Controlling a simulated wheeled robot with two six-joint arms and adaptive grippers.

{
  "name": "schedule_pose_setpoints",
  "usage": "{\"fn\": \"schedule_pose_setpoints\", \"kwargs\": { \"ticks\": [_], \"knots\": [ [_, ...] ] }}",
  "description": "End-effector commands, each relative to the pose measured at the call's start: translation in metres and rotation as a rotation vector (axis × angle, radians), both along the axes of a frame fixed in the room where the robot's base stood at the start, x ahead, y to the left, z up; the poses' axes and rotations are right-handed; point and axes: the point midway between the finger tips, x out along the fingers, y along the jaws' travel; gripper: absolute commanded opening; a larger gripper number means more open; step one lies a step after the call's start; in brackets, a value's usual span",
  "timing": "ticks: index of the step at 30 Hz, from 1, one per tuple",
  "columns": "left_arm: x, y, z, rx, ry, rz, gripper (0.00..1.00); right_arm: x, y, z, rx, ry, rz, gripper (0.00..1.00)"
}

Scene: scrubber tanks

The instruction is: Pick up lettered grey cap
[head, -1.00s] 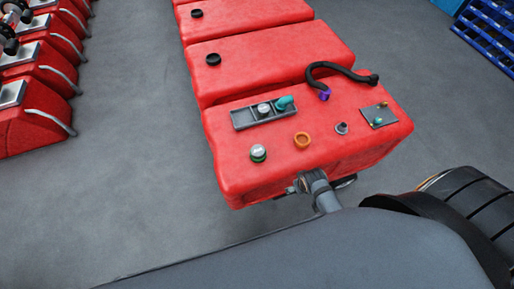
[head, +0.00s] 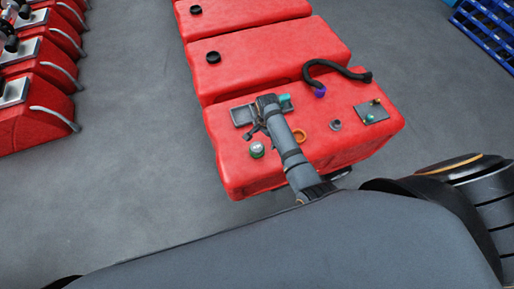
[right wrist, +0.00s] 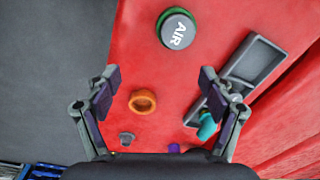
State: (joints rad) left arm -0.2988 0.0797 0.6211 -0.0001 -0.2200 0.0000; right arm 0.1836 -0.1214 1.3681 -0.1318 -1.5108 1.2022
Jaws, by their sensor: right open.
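A grey cap lettered AIR (right wrist: 177,30) sits on a green ring on the red tank, at the top of the right wrist view. In the head view the grey cap (head: 257,148) is near the tank's left front edge. My right gripper (right wrist: 160,78) is open, with nothing between its fingers, and the cap lies beyond the fingertips. In the head view my right gripper (head: 257,126) is over the tank, just behind the cap, and partly covers the grey tray (head: 241,115). My left gripper is not in view.
An orange ring (right wrist: 143,101), a small grey fitting (right wrist: 127,138) and a teal piece (right wrist: 207,126) by the tray are close to my right fingers. A black hose (head: 335,68) with a purple end and a grey plate (head: 371,112) are farther right. More red tanks stand behind.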

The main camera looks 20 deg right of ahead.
Motion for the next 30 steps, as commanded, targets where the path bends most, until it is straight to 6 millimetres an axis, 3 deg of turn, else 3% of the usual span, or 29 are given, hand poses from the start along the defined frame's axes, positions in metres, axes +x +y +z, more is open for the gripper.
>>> {"fn": "schedule_pose_setpoints", "kwargs": {
  "ticks": [3, 6, 11, 16, 20, 26, 30],
  "knots": [
    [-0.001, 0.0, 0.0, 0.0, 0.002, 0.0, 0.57, 0.018, 0.02, -0.002, 0.014, 0.029, -0.117, 0.82],
    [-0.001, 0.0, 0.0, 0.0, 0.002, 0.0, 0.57, 0.021, 0.026, -0.004, 0.014, 0.041, -0.16, 0.82],
    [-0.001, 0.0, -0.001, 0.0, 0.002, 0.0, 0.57, 0.022, 0.026, -0.007, 0.015, 0.042, -0.165, 0.82],
    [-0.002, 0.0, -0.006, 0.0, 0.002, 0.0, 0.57, 0.021, 0.026, -0.031, 0.014, 0.044, -0.164, 0.82],
    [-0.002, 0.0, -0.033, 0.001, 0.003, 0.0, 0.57, 0.022, 0.026, -0.058, 0.015, 0.042, -0.164, 0.82],
    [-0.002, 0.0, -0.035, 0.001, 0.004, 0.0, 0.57, 0.022, 0.026, -0.058, 0.015, 0.042, -0.164, 0.82],
    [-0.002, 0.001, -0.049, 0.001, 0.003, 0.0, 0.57, 0.023, 0.027, -0.07, 0.015, 0.042, -0.163, 0.82]
  ]
}}
